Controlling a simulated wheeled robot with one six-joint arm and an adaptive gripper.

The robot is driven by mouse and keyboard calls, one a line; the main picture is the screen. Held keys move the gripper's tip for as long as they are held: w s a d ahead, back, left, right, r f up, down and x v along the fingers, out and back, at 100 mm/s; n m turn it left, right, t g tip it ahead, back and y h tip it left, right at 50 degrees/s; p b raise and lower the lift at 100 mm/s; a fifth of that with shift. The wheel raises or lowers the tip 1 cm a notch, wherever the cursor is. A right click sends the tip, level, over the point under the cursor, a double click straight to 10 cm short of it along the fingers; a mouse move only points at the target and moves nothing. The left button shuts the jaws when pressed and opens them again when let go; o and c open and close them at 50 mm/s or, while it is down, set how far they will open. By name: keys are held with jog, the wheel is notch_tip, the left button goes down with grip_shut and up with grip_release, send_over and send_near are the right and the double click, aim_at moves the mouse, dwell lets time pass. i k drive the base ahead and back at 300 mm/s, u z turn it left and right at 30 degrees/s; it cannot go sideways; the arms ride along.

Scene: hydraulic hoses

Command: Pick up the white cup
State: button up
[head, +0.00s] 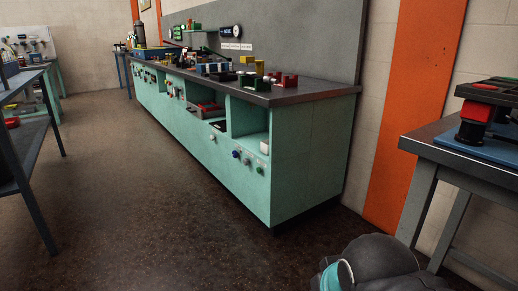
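I cannot make out a white cup for certain. A small white object (264,147) shows at the lower right of an open compartment in the green workbench (305,160); it is too small to tell what it is. My gripper is not in view. Only a dark grey rounded part of my arm with a teal and white band shows at the bottom right.
Blocks, fittings and tools crowd the workbench top. A metal table (430,143) with a red and black device (472,125) stands at right. Blue shelving (40,87) stands at left. The brown floor (130,190) between is clear.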

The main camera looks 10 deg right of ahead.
aim_at(264, 145)
jog(key=u, duration=0.85)
jog(key=i, duration=1.85)
jog(key=z, duration=0.7)
jog(key=i, duration=0.5)
jog(key=z, duration=0.5)
